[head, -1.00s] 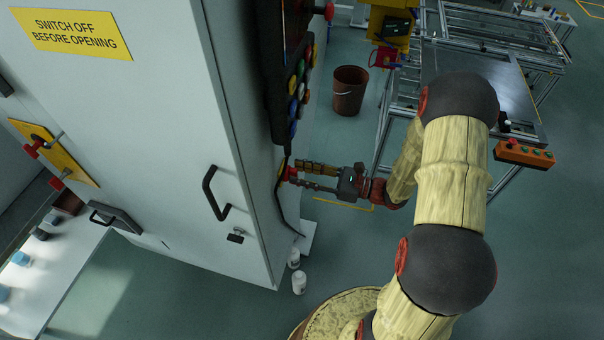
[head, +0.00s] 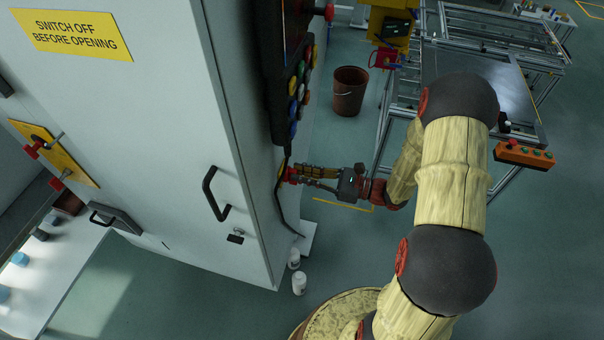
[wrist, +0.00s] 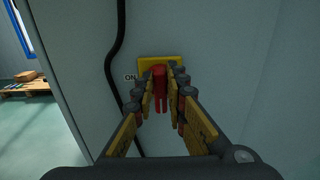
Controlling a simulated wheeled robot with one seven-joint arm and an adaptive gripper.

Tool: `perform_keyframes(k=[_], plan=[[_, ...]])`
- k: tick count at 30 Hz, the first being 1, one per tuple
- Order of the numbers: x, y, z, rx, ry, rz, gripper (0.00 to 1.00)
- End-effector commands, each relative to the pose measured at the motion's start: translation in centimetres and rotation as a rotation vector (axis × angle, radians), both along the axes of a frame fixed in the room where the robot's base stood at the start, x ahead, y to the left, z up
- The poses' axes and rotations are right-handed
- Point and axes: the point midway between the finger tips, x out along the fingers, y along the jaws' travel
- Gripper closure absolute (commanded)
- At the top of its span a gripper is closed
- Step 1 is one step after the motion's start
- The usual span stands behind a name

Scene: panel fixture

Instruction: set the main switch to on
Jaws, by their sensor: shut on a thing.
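The main switch has a red handle (wrist: 160,76) on a yellow plate (wrist: 178,62) on the cabinet's side. My gripper (head: 294,174) reaches the switch from the right in the head view. In the wrist view its two fingers (wrist: 162,92) are shut on the red handle, one on each side. The handle looks upright there. The fingers hide part of the handle and plate, and any other label is not visible.
A black cable (wrist: 112,60) runs down the panel left of the switch. A control panel with coloured buttons (head: 298,90) juts out above my gripper. A brown bucket (head: 349,92) stands on the floor behind. White cups (head: 299,283) stand below by the cabinet (head: 150,130).

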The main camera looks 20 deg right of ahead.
Motion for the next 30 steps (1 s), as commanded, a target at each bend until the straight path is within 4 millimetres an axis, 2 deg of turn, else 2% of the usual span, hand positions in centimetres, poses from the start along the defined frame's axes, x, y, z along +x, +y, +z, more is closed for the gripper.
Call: perform_keyframes(k=[11,30], plan=[[0.11,-0.08,0.28,0.061,0.083,0.001,1.00],[0.74,-0.55,0.06,0.394,0.544,0.000,1.00]])
